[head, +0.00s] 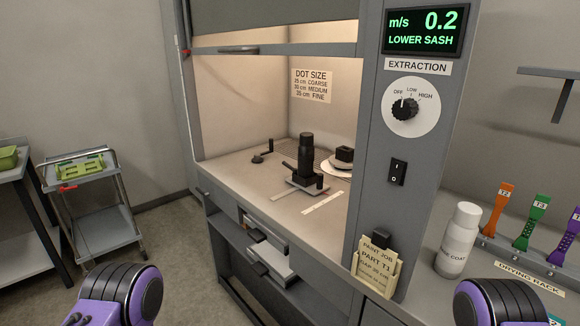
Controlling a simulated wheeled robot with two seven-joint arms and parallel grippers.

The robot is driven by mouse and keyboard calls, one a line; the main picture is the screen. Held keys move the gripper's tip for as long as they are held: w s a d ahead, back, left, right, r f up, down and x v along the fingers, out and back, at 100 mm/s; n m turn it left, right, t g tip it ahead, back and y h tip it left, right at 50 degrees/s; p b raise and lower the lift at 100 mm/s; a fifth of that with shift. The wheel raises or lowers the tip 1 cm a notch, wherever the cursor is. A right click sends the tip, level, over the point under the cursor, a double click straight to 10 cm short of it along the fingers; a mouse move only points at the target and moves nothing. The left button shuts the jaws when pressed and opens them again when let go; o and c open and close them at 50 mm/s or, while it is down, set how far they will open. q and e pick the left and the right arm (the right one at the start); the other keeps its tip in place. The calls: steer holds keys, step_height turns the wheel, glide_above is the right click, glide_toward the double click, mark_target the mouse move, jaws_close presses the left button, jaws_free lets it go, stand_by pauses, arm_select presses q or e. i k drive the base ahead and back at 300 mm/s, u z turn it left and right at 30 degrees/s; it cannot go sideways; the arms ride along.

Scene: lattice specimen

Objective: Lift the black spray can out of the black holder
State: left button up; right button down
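The black spray can (306,152) stands upright inside the fume hood, on the worktop. Its lower part is at the black holder (319,182), which has dark arms and sits on a flat grey plate. Can and holder are both dark, so I cannot tell exactly where one ends. Neither of my grippers is in view. Only purple and black links of my arms show at the bottom left and bottom right, well apart from the can.
The hood's sash (270,50) is raised above the opening. A dark block on a white disc (338,169) is right of the can. The hood's right post (385,215) carries a switch and cards. A white can (458,240) stands beside a drying rack. A trolley (95,213) is at left.

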mark_target(306, 155)
steer(key=u, duration=1.65)
steer(key=i, duration=1.95)
steer(key=z, duration=2)
